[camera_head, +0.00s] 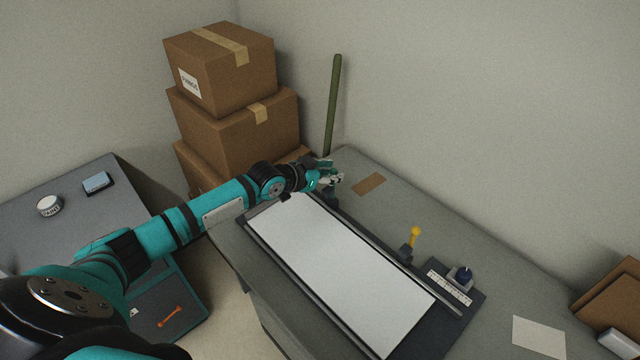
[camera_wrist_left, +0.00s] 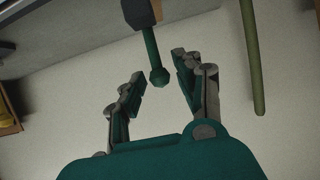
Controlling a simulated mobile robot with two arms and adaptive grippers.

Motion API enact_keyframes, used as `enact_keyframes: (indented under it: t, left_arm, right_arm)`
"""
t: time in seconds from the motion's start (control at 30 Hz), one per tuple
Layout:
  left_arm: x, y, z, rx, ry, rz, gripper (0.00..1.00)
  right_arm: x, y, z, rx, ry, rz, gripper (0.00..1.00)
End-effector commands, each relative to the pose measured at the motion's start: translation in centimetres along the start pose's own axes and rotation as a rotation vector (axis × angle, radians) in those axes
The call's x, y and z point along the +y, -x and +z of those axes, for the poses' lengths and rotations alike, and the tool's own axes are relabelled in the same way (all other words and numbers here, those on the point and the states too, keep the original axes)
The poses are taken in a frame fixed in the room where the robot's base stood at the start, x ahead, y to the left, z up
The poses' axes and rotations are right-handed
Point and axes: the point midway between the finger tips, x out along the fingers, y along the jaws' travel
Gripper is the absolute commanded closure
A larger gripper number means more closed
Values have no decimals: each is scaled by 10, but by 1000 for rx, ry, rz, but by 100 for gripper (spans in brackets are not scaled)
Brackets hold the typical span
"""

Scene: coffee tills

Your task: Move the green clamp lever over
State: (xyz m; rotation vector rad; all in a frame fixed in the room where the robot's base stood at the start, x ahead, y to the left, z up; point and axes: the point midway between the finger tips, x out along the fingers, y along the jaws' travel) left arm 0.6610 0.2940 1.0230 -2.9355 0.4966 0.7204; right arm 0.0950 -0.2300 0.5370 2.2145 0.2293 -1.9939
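The green clamp lever (camera_wrist_left: 152,50) shows in the left wrist view as a dark green rod with a round knob, coming out of a dark block at the top. My left gripper (camera_wrist_left: 158,72) is open. Its fingers stand on either side of the knob, with a visible gap on both sides; I cannot tell the depth between them. In the head view my left gripper (camera_head: 332,179) is at the far end of a dark board (camera_head: 452,322) carrying a white sheet (camera_head: 335,270). The lever is largely hidden there by the gripper. My right gripper is not in view.
A yellow-knobbed lever (camera_head: 415,233) stands along the board's rail. A green pole (camera_head: 333,105) leans near stacked cardboard boxes (camera_head: 235,130). A brown card (camera_head: 368,184) lies on the grey table.

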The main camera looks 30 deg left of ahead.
Motion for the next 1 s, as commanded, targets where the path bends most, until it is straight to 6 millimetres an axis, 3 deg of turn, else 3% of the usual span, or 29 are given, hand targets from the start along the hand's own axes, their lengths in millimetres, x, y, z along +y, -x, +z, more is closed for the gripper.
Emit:
enact_keyframes:
  t: [0.03,0.27,0.53,1.0]
  left_arm:
    - [0,-6,2,2,0,0,67]
    - [0,-2,-1,0,-1,0,97]
    - [-1,6,3,-1,-1,-1,97]
    - [-1,22,18,-1,-2,-1,98]
  right_arm:
    - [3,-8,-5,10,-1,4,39]
    - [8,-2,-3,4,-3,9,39]
    - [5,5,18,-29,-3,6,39]
    - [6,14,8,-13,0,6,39]
